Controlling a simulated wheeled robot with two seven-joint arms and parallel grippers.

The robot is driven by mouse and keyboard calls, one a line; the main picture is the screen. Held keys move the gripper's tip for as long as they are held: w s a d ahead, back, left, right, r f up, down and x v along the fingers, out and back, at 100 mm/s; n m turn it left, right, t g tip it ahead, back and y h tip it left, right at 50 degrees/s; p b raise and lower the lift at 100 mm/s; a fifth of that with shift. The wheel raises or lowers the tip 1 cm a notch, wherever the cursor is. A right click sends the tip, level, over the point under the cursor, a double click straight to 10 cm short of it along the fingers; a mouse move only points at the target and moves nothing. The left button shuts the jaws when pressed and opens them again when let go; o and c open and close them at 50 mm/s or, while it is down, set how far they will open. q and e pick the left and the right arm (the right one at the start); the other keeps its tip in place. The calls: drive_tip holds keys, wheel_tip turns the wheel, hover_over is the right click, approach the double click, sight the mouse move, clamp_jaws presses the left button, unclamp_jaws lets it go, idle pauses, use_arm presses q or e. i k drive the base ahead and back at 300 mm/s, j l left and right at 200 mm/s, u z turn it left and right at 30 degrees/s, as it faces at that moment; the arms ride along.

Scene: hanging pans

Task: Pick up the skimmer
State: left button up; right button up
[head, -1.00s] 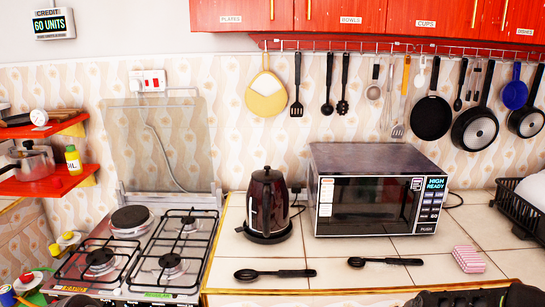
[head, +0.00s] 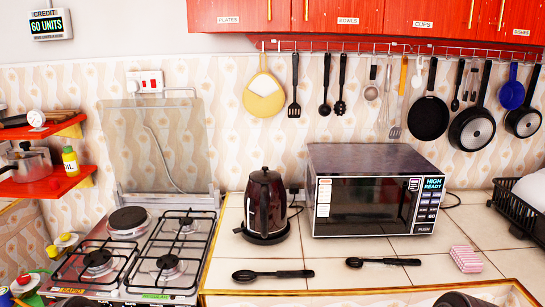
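Two black long-handled utensils lie on the tiled counter, and I cannot tell for sure which is the skimmer. The left utensil (head: 275,274) lies in front of the kettle, its head to the left and handle to the right. The right utensil (head: 385,262) lies in front of the microwave, also with its handle to the right. More utensils hang from the wall rail, including a dark ladle-like one (head: 325,97) and a slotted turner (head: 294,97). Neither of my grippers can be made out.
A gas stove (head: 145,255) stands left of the counter. A dark kettle (head: 265,205) and a microwave (head: 372,195) stand behind the utensils. A pink striped packet (head: 466,259) and a black dish rack (head: 515,212) are at right. Pans (head: 428,118) hang above. The counter front is mostly clear.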

sight(410, 261)
drive_tip(key=z, duration=1.9)
drive_tip(key=i+j, duration=0.1)
drive_tip(key=i, duration=0.65)
